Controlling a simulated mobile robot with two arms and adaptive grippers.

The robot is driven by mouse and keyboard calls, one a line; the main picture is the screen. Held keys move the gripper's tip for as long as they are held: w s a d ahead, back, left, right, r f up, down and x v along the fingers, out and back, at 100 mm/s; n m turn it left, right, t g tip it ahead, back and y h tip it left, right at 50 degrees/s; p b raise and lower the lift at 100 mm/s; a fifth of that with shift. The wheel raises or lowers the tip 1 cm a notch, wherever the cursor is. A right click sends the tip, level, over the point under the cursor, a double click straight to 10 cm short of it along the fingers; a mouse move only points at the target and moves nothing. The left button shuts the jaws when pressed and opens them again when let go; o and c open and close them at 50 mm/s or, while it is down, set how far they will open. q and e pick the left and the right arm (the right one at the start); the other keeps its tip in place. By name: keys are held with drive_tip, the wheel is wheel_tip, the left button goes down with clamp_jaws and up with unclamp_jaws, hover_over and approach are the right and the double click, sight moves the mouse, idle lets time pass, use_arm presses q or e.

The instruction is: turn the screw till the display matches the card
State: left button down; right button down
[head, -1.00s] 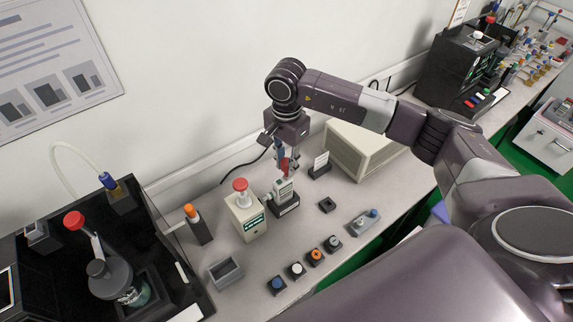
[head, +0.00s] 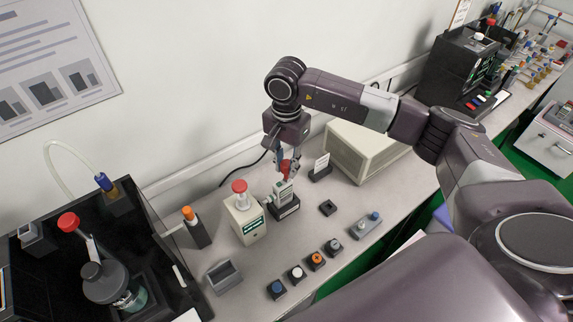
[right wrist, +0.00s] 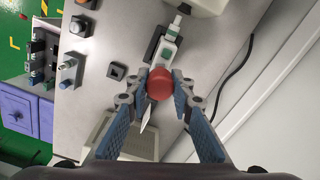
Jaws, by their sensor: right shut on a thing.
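My right gripper (head: 286,166) points down and is shut on a red knob, likely the screw's head, above a small pale tester (head: 284,195) in a dark stand. In the right wrist view the red knob (right wrist: 160,83) sits between the fingertips, and the tester (right wrist: 168,52) with a green patch shows beyond it. The tester's reading is too small to make out. A white card (head: 321,161) stands in a dark holder just right of the gripper; its print is not legible. My left gripper is not in view.
A beige unit (head: 246,218) with a red knob and lit display stands left of the tester. A beige case (head: 368,152) stands behind at right.

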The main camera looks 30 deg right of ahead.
drive_tip(key=shift+n+b, duration=1.65)
drive_tip(key=shift+n, duration=0.35)
drive_tip(key=shift+n+b, duration=0.95)
drive_tip(key=shift+n, duration=0.15)
drive_tip(key=shift+n+b, duration=0.65)
drive_tip(key=shift+n, duration=0.25)
drive_tip(key=shift+n+b, duration=1.3)
drive_tip(key=shift+n, duration=0.7)
drive_tip(key=c, duration=1.6)
unclamp_jaws()
